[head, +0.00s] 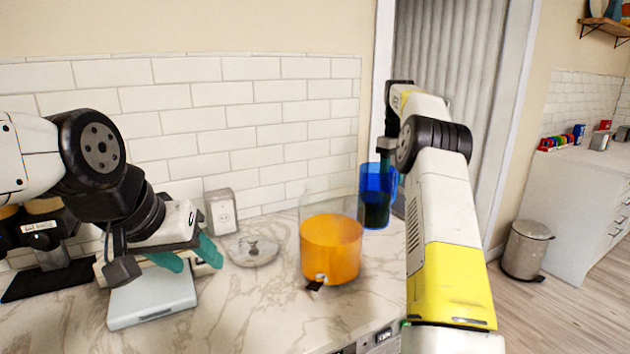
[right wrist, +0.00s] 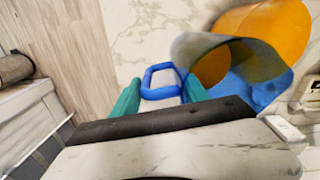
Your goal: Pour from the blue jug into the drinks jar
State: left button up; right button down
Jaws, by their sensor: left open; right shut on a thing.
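The blue jug (head: 376,181) is see-through, looks upright in the head view and has dark contents in its lower part. My right gripper (right wrist: 162,84) is shut on its blue loop handle; the jug body (right wrist: 262,88) shows to the right of the fingers. In the head view my right arm hides most of that gripper. The drinks jar (head: 331,250) is clear, with orange liquid and a small tap low at its front. The jug is just right of and behind it. My left gripper (head: 187,256) is open and empty, over the grey scale.
A glass lid (head: 254,250) lies on the marble counter (head: 255,310) left of the jar. A flat grey scale (head: 152,298) and a dark machine (head: 40,245) stand at the left. The counter's front is clear.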

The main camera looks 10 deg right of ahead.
jog(key=shift+w+a+r, duration=0.1)
jog(key=shift+w+a, duration=0.05)
jog(key=shift+w, duration=0.2)
jog(key=shift+a+r, duration=0.1)
jog(key=shift+s+a+r+t+h, duration=0.25)
jog(key=shift+r+h, duration=0.15)
jog(key=shift+r, duration=0.2)
jog(key=shift+s+a+r+t+h, duration=0.15)
jog(key=shift+a+r+t+h, duration=0.1)
jog(key=shift+r+h, duration=0.25)
jog(key=s+a+r+t+h, duration=0.2)
jog(key=a+r+h, duration=0.1)
jog(key=r, duration=0.2)
jog(key=s+a+r+t+h+p, duration=0.1)
jog(key=a+r+t+h, duration=0.1)
jog(key=r, duration=0.4)
jog(key=shift+s+a+h, duration=0.35)
jog(key=shift+a+h, duration=0.15)
jog(key=shift+h, duration=0.4)
jog(key=shift+s+a+r+t+h, duration=0.1)
jog(key=shift+a+r+t+h, duration=0.1)
jog(key=shift+t+h, duration=0.15)
jog(key=shift+s+a+r+t+h+p, duration=0.35)
jog(key=shift+a+r+t+h+p, duration=0.25)
jog(key=shift+p, duration=0.6)
